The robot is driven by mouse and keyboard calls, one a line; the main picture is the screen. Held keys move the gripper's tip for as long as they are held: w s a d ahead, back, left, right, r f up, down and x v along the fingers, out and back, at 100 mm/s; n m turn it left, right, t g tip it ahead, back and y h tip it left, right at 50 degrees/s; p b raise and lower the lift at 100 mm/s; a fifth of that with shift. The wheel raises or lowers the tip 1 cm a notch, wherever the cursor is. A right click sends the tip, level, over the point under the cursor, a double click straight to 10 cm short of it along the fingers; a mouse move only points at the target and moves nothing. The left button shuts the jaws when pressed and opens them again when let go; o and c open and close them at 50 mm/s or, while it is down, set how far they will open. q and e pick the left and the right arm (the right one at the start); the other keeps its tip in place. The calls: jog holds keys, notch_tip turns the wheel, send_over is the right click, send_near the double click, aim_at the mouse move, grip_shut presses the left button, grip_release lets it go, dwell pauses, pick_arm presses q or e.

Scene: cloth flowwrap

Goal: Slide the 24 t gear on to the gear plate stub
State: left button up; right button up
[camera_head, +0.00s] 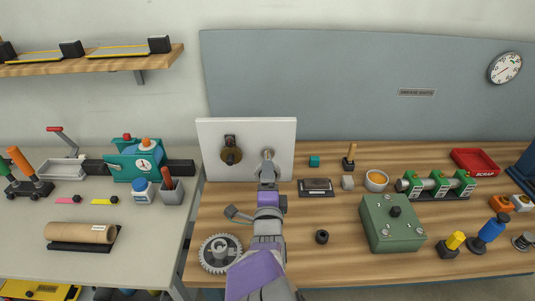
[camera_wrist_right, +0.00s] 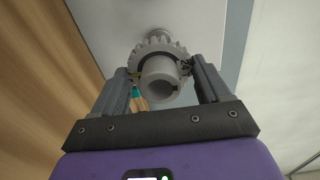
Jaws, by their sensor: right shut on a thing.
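The gear plate (camera_head: 246,130) is an upright white panel at the back of the wooden table. In the right wrist view my right gripper (camera_wrist_right: 164,82) is shut on a small grey toothed gear with a round hub (camera_wrist_right: 158,72). The stub (camera_wrist_right: 157,33) shows just beyond the gear; I cannot tell whether they touch. My left gripper is out of view.
A large grey gear (camera_head: 220,253) lies at the table's front left. A black ring (camera_head: 322,237) and a green box (camera_head: 392,222) are to the right of my arm. A dark tray (camera_head: 316,188) lies right of the plate. The wood between them is clear.

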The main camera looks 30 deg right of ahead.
aim_at(268, 158)
jog(key=shift+x, duration=3.85)
jog(key=o, duration=0.8)
jog(key=shift+c, duration=0.2)
jog(key=shift+o, duration=1.2)
jog(key=shift+v, duration=3.8)
